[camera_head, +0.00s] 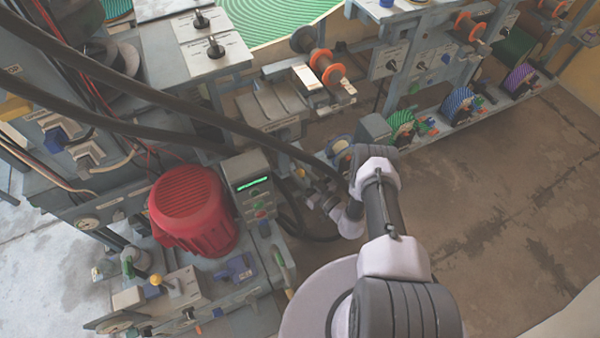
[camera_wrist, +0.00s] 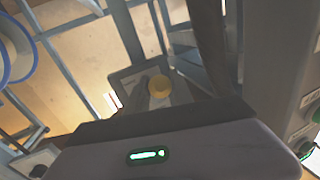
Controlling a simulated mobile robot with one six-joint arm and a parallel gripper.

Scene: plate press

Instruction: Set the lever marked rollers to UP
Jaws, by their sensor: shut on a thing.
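A lever with a round yellow knob (camera_wrist: 159,86) stands in front of a grey plate in the wrist view. My gripper (camera_wrist: 157,97) is shut on this lever at its knob; the gripper's wide grey body fills the bottom of that view. No marking on the plate is readable, so I cannot tell from the label that this is the rollers lever, nor whether it stands at UP. In the head view my wrist is bent down beside the machine, right of the grey control box (camera_head: 247,178), and the held lever is hidden there.
A red motor (camera_head: 192,208) stands left of the control box. Another yellow-knobbed lever (camera_head: 156,280) is at lower left. Thick black hoses (camera_head: 130,88) cross above the machine. Wire spools (camera_head: 458,105) line the right frame. The floor (camera_head: 500,200) at right is clear.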

